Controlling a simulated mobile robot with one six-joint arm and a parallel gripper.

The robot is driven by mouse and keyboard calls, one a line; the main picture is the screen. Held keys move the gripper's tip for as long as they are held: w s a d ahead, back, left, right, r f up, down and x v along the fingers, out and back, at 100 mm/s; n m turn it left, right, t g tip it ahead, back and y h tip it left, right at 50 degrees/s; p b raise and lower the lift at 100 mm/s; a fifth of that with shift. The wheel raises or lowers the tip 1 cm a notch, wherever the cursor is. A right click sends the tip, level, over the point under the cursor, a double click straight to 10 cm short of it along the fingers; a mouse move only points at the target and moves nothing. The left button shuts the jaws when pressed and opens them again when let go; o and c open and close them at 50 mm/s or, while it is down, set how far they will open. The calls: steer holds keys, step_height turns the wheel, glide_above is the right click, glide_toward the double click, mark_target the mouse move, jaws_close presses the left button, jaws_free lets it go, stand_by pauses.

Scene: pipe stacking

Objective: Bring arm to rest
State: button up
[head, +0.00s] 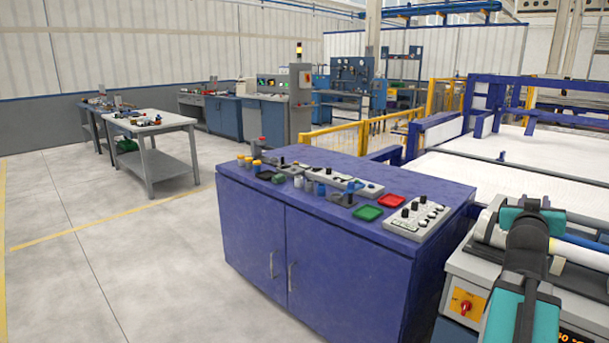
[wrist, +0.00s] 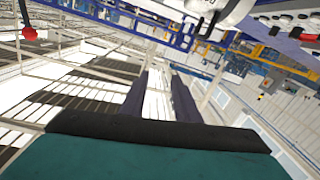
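My arm, teal and black, stands at the lower right of the head view, in front of a grey machine (head: 470,268). In the wrist view my gripper (wrist: 160,78) shows as two dark fingers above a teal and black body. The fingers are apart, with only bright background between them, and nothing is held. The wrist view is strongly tilted and looks towards the roof and windows. In the head view a light pipe-like part (head: 489,219) and a blue and white pipe-like part (head: 585,244) lie on the machine, partly hidden by my arm.
A grey work table (head: 155,135) is farther left. Open floor (head: 110,250) lies at the left. Yellow railings (head: 350,133) stand behind.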

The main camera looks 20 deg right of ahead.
steer(key=w+a+f+n+y+p, duration=0.1)
steer(key=w+a+f+n+y, duration=0.15)
steer(key=w+a+f, duration=0.65)
steer(key=w+a+f+n+y+p, duration=0.1)
steer(key=w+a+f+y+p, duration=0.15)
steer(key=w+a+f, duration=0.6)
steer(key=a+f+n+g+y+p, duration=0.1)
steer(key=a+f+y, duration=0.1)
steer(key=a+f, duration=0.5)
steer(key=a+f+n+y, duration=0.15)
steer(key=a+f, duration=0.25)
steer(key=f, duration=0.6)
steer(key=a+f+g+y+p, duration=0.1)
steer(key=a+f+y, duration=0.1)
steer(key=a+f, duration=0.5)
steer(key=s+a+f+n+g+y+p, duration=0.1)
steer(key=s+a+f+g, duration=0.2)
steer(key=s+a+f, duration=0.65)
steer(key=s+a+f+n+g+y+p, duration=0.1)
steer(key=s+a+f+g+y, duration=0.15)
steer(key=s+a+f, duration=0.65)
steer(key=s+a+f+g, duration=0.2)
steer(key=s+f+g, duration=0.2)
steer(key=s, duration=0.6)
steer(key=s+a+f+g, duration=0.2)
steer(key=s+f+g, duration=0.2)
steer(key=s, duration=0.5)
steer(key=shift+s+a+f+n+y+p, duration=0.2)
steer(key=shift+s+f+n+y+p, duration=0.1)
steer(key=shift+s+n+p, duration=0.15)
